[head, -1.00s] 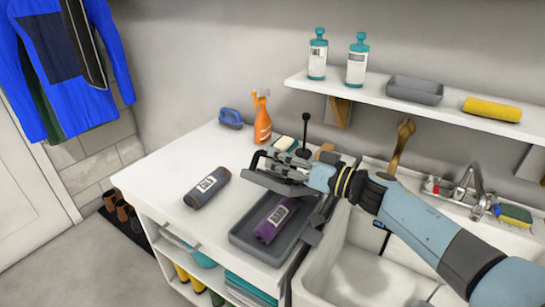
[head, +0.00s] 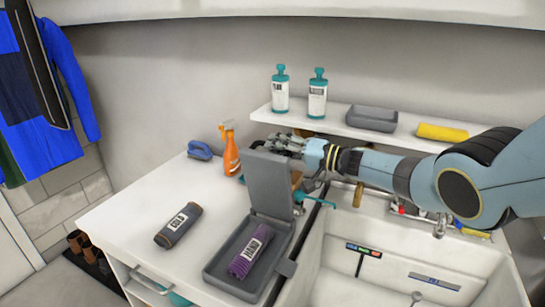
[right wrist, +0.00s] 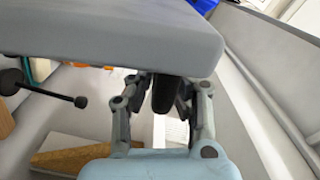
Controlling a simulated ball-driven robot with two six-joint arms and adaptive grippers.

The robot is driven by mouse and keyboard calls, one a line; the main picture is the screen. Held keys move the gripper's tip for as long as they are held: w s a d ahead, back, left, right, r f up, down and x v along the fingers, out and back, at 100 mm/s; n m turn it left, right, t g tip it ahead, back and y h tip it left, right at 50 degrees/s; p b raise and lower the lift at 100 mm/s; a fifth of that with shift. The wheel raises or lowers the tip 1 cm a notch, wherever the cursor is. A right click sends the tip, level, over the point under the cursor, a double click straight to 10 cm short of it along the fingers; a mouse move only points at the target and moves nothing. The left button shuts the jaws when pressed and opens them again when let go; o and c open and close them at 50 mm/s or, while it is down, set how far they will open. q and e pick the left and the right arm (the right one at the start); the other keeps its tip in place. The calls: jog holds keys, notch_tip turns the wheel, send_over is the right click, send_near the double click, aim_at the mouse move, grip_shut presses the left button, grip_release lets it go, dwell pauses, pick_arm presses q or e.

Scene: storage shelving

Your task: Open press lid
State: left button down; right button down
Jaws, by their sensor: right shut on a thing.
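The grey press base (head: 228,284) sits on the white counter with a purple labelled roll (head: 250,255) in it. Its flat grey lid (head: 269,183) stands about upright at the back of the base. My right gripper (head: 285,143) is at the lid's top edge, shut on the lid. In the right wrist view, the lid (right wrist: 110,35) fills the upper part, and the fingers (right wrist: 163,95) are close around a dark piece below its edge. The exact contact is partly hidden. My left gripper is not in view.
A dark grey labelled roll (head: 178,225) lies left of the press. The sink (head: 335,260) is at right. A wall shelf (head: 390,135) holds bottles and a grey tray (head: 371,118).

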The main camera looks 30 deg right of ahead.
jog(key=shift+w+d+r, duration=0.1)
jog(key=shift+w+d, duration=0.1)
jog(key=shift+d, duration=0.05)
jog(key=c, duration=1.3)
grip_release()
jog(key=shift+w, duration=0.1)
jog(key=shift+s, duration=0.2)
jog(key=v, duration=1.2)
